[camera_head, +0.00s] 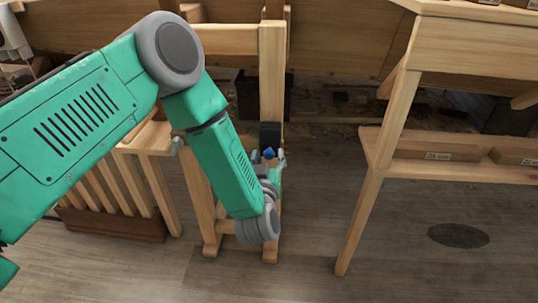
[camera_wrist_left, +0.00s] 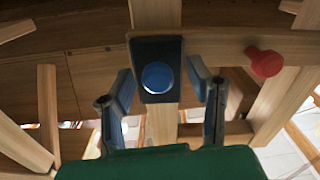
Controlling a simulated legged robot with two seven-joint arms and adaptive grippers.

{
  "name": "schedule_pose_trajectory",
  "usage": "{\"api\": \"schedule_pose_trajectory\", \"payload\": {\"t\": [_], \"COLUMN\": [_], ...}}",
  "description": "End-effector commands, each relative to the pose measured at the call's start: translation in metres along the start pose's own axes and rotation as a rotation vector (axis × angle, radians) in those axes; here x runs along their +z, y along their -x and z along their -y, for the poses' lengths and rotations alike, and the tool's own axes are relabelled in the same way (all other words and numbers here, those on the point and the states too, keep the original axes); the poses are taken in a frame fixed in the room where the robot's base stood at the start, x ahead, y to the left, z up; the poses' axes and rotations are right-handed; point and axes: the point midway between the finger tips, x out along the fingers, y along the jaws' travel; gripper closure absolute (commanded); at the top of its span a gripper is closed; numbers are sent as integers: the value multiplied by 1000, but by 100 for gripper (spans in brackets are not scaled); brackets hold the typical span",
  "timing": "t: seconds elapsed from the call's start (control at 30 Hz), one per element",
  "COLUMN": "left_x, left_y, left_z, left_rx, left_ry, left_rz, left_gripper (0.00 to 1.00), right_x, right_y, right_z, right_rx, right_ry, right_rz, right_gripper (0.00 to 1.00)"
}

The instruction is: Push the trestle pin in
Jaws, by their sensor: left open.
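A round blue pin head (camera_wrist_left: 158,77) sits on a black plate (camera_wrist_left: 157,49) on the front of an upright wooden trestle post (camera_wrist_left: 156,12). In the head view the blue pin (camera_head: 268,153) shows small beside my left gripper (camera_head: 270,160), low on the trestle post (camera_head: 272,70). In the left wrist view my left gripper (camera_wrist_left: 160,82) is open, with one finger on each side of the pin and nothing held. I cannot tell whether it touches the pin or how far the pin sticks out. My right gripper is not in view.
A red knob (camera_wrist_left: 265,62) is on the crossbeam right of the post. A wooden bench (camera_head: 455,45) with a lower shelf (camera_head: 460,172) stands at the right. A slatted wooden stand (camera_head: 125,185) is at the left. The floor (camera_head: 310,210) between trestle and bench is clear.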

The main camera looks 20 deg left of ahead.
Motion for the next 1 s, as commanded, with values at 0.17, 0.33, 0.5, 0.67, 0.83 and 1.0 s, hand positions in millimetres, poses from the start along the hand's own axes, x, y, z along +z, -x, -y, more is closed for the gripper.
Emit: {"api": "schedule_pose_trajectory", "payload": {"t": [0.17,0.33,0.5,0.67,0.83,1.0], "left_x": [2,2,2,1,1,1], "left_y": [36,73,99,109,111,111], "left_z": [-2,-3,-4,-3,-2,-3], "left_rx": [5,4,6,3,1,1], "left_ry": [-2,-3,-4,-5,-3,-4], "left_rz": [6,5,3,1,0,1], "left_gripper": [54,54,54,54,54,54], "right_x": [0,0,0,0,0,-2], "right_y": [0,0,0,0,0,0], "right_z": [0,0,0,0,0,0], "right_rx": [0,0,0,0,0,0], "right_ry": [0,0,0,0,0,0], "right_rz": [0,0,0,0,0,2], "right_gripper": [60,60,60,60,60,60]}}
